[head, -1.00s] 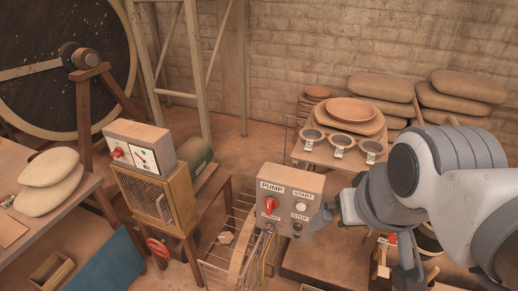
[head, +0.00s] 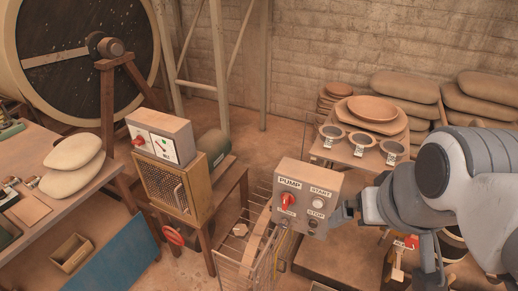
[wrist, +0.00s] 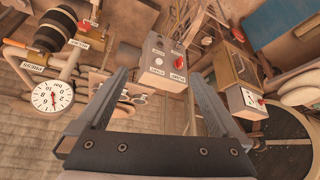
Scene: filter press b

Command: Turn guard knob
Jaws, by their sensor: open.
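The mesh guard (head: 178,188), a box with a tan frame, stands on a wooden table left of centre in the head view. A small light part that looks like its knob or latch (head: 183,197) shows on the mesh front; its exact shape is too small to tell. My gripper (head: 343,212) is at the right edge of the grey pump box in the head view, well right of the guard. In the wrist view my gripper (wrist: 158,76) is open with nothing between its fingers. The guard (wrist: 234,65) shows there beyond the right finger; its knob is not clear.
The pump box (head: 306,202) with a red switch (head: 287,200) stands between my gripper and the guard. A switch box (head: 160,135) sits on the guard. A red handwheel (head: 174,237) is below it. A wire rack (head: 238,255) stands between guard and pump box.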

